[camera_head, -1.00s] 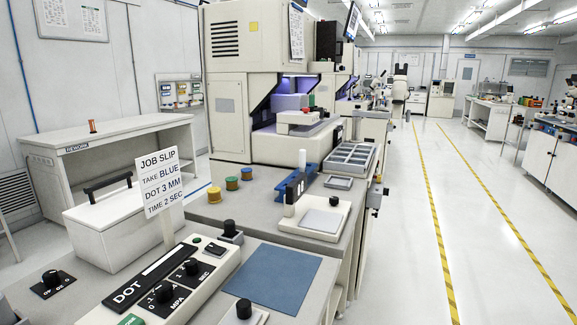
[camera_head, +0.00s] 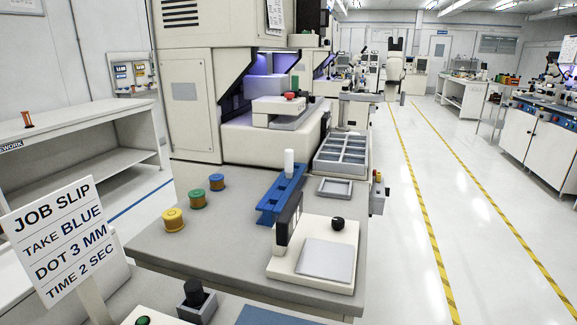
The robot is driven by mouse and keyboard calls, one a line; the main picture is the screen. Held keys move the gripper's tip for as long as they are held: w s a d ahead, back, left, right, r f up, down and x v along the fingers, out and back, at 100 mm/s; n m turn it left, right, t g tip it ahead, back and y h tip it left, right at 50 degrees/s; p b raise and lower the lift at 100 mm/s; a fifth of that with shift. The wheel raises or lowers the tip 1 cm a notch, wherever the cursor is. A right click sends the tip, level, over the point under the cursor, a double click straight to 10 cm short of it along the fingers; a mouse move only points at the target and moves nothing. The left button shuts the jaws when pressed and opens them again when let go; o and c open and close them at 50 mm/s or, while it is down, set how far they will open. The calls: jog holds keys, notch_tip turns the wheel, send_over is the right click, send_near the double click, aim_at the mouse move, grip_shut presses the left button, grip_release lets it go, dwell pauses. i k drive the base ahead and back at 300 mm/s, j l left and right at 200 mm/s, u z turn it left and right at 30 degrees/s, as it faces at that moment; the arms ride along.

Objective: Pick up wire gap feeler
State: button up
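I cannot pick out a wire gap feeler for certain in this view. A blue rack (camera_head: 284,194) stands on the grey bench (camera_head: 222,245), with a white cylindrical piece (camera_head: 289,163) upright at its far part. A small shallow grey tray (camera_head: 335,188) lies right of the rack; I cannot make out anything in it. My gripper is not in view.
A cream device (camera_head: 314,248) with a grey plate and dark upright stands at the bench's front right. Yellow (camera_head: 173,219), blue (camera_head: 217,182) and green (camera_head: 197,198) spools stand left. A job slip sign (camera_head: 58,235) is nearby. The aisle right is clear.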

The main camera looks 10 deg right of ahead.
aim_at(288, 153)
jog(key=z, duration=0.2)
jog(key=i+l+u, duration=0.1)
jog(key=i+l, duration=0.15)
jog(key=i+l+u, duration=0.1)
jog(key=l, duration=0.3)
jog(key=i+l, duration=0.35)
jog(key=i+l+u, duration=0.15)
jog(key=l, duration=0.2)
jog(key=i+l+u, duration=0.1)
jog(key=i+l, duration=0.15)
jog(key=i+l+u, duration=0.1)
jog(key=l, duration=0.4)
jog(key=i+l, duration=0.25)
jog(key=l, duration=0.15)
jog(key=i+l+u, duration=0.15)
jog(key=l, duration=0.25)
